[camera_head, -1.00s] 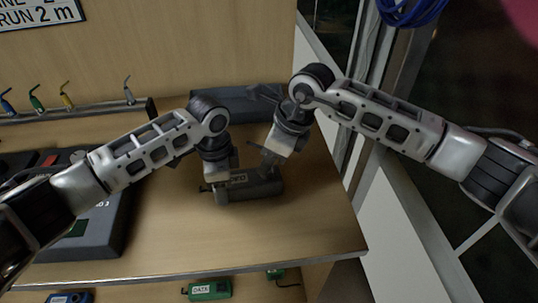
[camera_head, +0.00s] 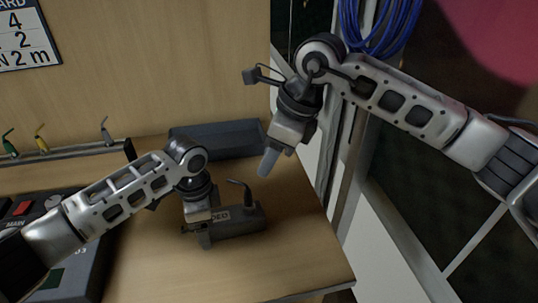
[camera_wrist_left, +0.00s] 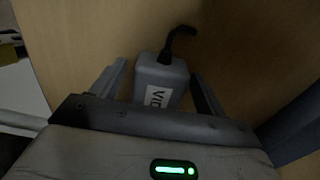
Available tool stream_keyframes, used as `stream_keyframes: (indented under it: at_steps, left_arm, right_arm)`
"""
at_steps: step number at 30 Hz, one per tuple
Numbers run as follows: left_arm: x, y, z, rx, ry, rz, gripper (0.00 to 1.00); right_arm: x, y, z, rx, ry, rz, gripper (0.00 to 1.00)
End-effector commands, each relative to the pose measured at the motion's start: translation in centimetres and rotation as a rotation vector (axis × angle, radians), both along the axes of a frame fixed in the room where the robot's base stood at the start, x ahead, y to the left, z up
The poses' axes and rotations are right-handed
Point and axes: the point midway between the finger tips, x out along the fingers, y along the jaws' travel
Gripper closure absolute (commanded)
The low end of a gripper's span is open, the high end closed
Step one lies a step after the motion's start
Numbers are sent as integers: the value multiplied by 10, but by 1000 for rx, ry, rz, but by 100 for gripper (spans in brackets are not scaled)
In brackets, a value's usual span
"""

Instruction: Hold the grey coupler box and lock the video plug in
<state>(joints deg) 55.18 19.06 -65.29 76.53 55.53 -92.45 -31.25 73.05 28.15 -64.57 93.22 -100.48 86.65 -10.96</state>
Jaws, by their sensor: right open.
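The grey coupler box (camera_head: 240,226) lies on the bench with a white VIDEO label, partly hidden by my left gripper. The video plug (camera_head: 247,196) with a dark bent cable stands at the box's upper right side. In the left wrist view the box (camera_wrist_left: 160,78) sits between my left fingers (camera_wrist_left: 160,85), its cable (camera_wrist_left: 180,33) rising at the far end. A narrow gap seems to show beside the left finger; whether both touch is unclear. My left gripper (camera_head: 203,230) is at the box's left end. My right gripper (camera_head: 268,163) is open and empty, raised above and behind the box.
A long dark grey case (camera_head: 215,140) stands at the back of the bench. A rack (camera_head: 65,152) with coloured plugs is at back left. A dark console (camera_head: 65,250) lies left. Blue coiled cable (camera_head: 385,30) hangs at the window. The bench front right is clear.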

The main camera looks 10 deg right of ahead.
Motion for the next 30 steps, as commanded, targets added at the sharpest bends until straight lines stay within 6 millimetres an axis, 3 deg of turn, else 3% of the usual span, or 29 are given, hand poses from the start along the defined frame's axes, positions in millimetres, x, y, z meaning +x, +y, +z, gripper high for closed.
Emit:
stream_keyframes:
  at_steps: [11, 14, 24, 30]
  left_arm:
    - [0, 0, 5, -1, -1, 0, 22]
    - [1, 0, 18, -1, -3, 0, 22]
    - [1, 0, 89, -1, -3, 0, 22]
    - [0, 0, 114, -1, -1, -1, 22]
  right_arm:
    - [0, 0, 0, 0, 0, 0, 59]
    - [0, 0, 0, 0, 0, 0, 59]
    - [0, 0, 0, 0, 0, 0, 59]
    - [0, 0, 0, 0, 0, 0, 59]
